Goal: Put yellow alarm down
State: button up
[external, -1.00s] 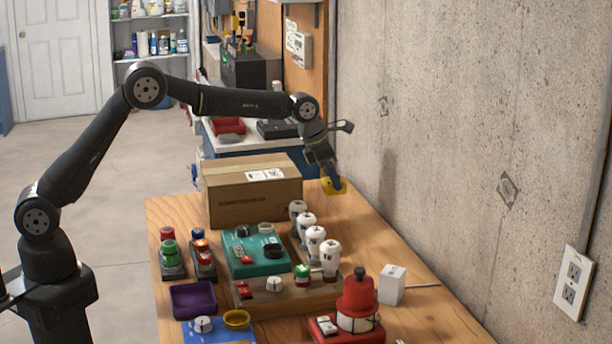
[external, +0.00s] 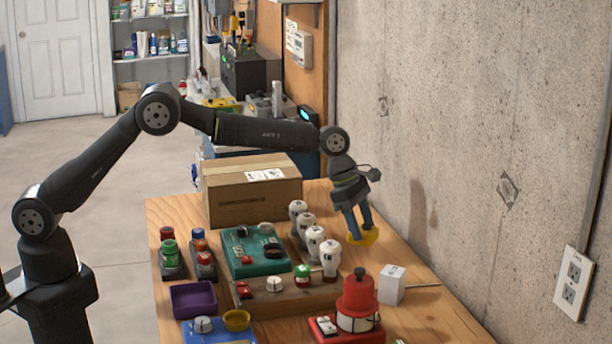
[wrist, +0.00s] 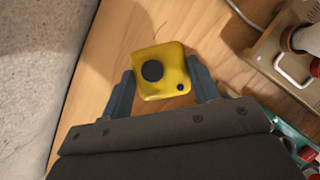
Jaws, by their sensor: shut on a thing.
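The yellow alarm (external: 362,238) is a small yellow block. In the wrist view the yellow alarm (wrist: 161,71) shows a large dark round spot and a smaller dark dot on its face. My gripper (external: 360,230) is shut on it, with one finger on each side; the gripper also shows in the wrist view (wrist: 160,84). The alarm is over the right part of the wooden table (external: 400,275), to the right of the white-topped levers. I cannot tell for sure whether it touches the table.
A row of white-topped levers (external: 315,240) stands just left of the gripper. A cardboard box (external: 250,195) is behind. A white cube (external: 392,285) and a red lantern-like device (external: 357,302) are in front. The concrete wall (external: 470,150) bounds the right side.

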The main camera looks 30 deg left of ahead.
aim_at(360, 243)
jog(key=shift+f, duration=2.6)
jog(key=shift+f, duration=0.2)
jog(key=o, duration=1.1)
jog(key=shift+c, duration=0.2)
jog(key=shift+r, duration=0.1)
jog(key=v, duration=1.2)
jog(key=shift+a+r, duration=0.1)
